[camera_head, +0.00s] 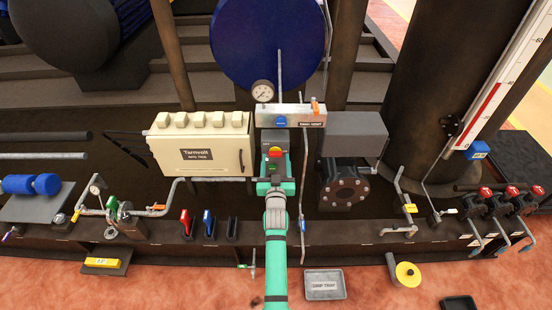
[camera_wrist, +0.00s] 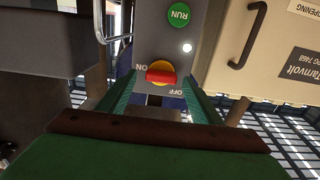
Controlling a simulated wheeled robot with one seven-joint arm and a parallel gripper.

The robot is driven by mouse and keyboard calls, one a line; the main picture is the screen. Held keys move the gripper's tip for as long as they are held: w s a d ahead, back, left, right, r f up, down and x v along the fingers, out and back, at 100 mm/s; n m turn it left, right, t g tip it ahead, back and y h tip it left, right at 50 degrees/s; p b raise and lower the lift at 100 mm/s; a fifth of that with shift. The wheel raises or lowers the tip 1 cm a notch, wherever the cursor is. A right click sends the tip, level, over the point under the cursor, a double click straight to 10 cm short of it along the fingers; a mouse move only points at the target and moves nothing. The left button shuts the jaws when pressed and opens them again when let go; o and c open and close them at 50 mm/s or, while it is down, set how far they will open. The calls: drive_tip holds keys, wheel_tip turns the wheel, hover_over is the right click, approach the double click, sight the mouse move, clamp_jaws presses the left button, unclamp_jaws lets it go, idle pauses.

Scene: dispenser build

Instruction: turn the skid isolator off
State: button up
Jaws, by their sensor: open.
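The skid isolator is a red handle on a round yellow plate (camera_wrist: 161,74), mounted on a grey box. In the wrist view the handle lies level across the picture, its left end by the ON label (camera_wrist: 141,67); the OFF label (camera_wrist: 176,92) is below right. The isolator also shows in the head view (camera_head: 275,152), just beyond my gripper. My gripper (camera_wrist: 158,88) is open, with a green finger on either side of the handle. I cannot tell whether the fingers touch it. A green RUN button (camera_wrist: 179,14) is on the same box.
A cream Tarmvolt cabinet (camera_head: 202,157) stands close on the left in the head view. A grey box (camera_head: 352,135) over a dark flange is on the right. A pressure gauge (camera_head: 262,91) and thin pipe (camera_head: 302,200) are close by. Several levers line the low rail.

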drive_tip(key=shift+w, duration=0.8)
drive_tip(key=shift+a, duration=0.1)
drive_tip(key=c, duration=1.1)
drive_tip(key=shift+o, duration=0.2)
drive_tip(key=shift+s, duration=0.1)
